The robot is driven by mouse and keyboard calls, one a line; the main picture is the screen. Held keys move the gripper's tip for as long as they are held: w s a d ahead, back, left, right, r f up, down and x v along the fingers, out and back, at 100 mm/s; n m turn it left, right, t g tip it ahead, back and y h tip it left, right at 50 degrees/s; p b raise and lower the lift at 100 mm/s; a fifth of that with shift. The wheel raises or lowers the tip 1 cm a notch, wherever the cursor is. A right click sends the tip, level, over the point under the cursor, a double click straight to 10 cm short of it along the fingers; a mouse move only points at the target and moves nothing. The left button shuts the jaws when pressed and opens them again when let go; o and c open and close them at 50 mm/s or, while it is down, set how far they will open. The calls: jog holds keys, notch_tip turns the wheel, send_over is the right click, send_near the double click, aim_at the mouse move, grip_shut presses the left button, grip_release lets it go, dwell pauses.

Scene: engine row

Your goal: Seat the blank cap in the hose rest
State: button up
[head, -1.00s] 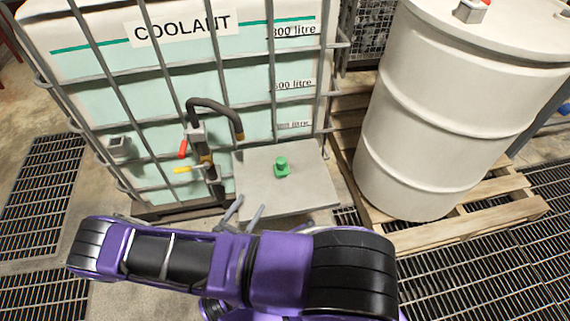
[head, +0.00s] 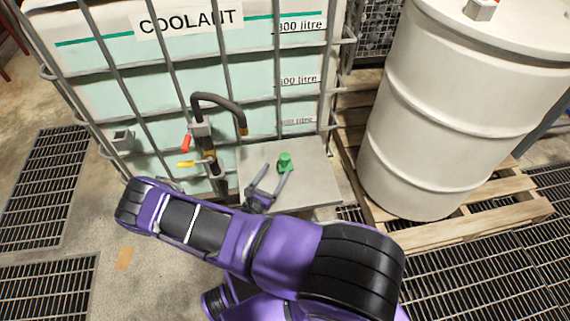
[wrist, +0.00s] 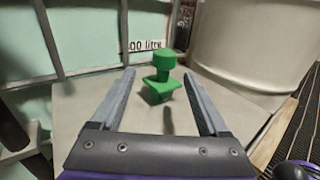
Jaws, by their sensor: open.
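The green blank cap (head: 285,162) stands on a pale grey plate (head: 312,178) in front of the coolant tank. In the wrist view the cap (wrist: 162,85) has a round knob above a square flange, and lies ahead between the two fingers. My gripper (head: 278,170) is open and empty, reaching low over the plate, its fingertips close to the cap. I cannot tell whether the fingers flank it or stop short. A small grey square open-topped holder (head: 123,139) on the tank's cage at the left looks like the hose rest; it appears empty.
A dark hose (head: 220,101) with a red lever and a yellow lever rises left of the plate. The caged coolant tank (head: 95,70) stands behind. A large cream drum (head: 450,110) on a wooden pallet (head: 480,200) stands to the right.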

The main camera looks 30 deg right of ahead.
aim_at(283, 163)
jog(key=x, duration=0.4)
jog(key=shift+s+d, duration=0.15)
jog(key=shift+s, duration=0.15)
jog(key=shift+w+d, duration=0.25)
jog(key=shift+d, duration=0.05)
grip_shut()
